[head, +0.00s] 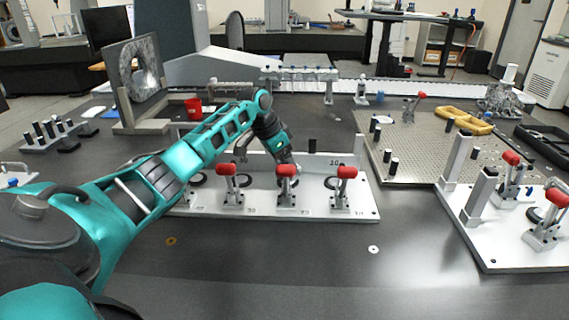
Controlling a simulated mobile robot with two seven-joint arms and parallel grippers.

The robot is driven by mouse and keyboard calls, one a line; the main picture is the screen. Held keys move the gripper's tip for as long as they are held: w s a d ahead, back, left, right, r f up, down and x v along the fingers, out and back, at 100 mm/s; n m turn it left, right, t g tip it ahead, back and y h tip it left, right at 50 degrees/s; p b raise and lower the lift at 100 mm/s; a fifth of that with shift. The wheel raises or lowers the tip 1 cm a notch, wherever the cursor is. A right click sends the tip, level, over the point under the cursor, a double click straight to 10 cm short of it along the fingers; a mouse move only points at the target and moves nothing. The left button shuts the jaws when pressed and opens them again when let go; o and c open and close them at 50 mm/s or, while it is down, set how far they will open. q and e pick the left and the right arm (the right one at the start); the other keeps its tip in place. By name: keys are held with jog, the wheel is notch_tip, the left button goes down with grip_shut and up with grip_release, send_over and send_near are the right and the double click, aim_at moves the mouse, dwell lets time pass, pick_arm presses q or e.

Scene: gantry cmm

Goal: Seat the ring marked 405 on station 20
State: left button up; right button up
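A white fixture plate (268,209) stands mid-table with a row of red-handled toggle clamps (287,171). Small numbers are printed along its front edge, too small to read surely; the upright back wall (321,160) bears what looks like 20. Dark round parts (331,183) sit behind the clamps. A small brass-coloured ring (171,241) lies flat on the table at front left, a pale ring (374,249) at front right. No 405 marking is readable. My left gripper (288,158) points down over the plate behind the middle clamps; its fingertips and any held ring cannot be made out. My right gripper is out of view.
A perforated plate (440,152) lies to the right, with a yellow frame (464,121). A second white clamp fixture (496,237) is at right. A red cup (193,107) and a framed disc (138,68) stand at back left. The front table is mostly clear.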

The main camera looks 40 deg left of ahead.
pick_arm(q)
jog(key=shift+f+b, duration=0.3)
jog(key=shift+f, duration=0.05)
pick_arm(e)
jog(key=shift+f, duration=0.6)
pick_arm(q)
jog(key=shift+r+p, duration=0.15)
jog(key=shift+p, duration=0.15)
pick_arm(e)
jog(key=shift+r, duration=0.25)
pick_arm(q)
jog(key=shift+p, duration=0.5)
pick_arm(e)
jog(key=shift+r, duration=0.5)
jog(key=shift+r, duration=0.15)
pick_arm(q)
jog(key=shift+p, duration=0.6)
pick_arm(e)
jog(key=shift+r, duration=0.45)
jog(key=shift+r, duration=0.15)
pick_arm(q)
jog(key=shift+p, duration=0.5)
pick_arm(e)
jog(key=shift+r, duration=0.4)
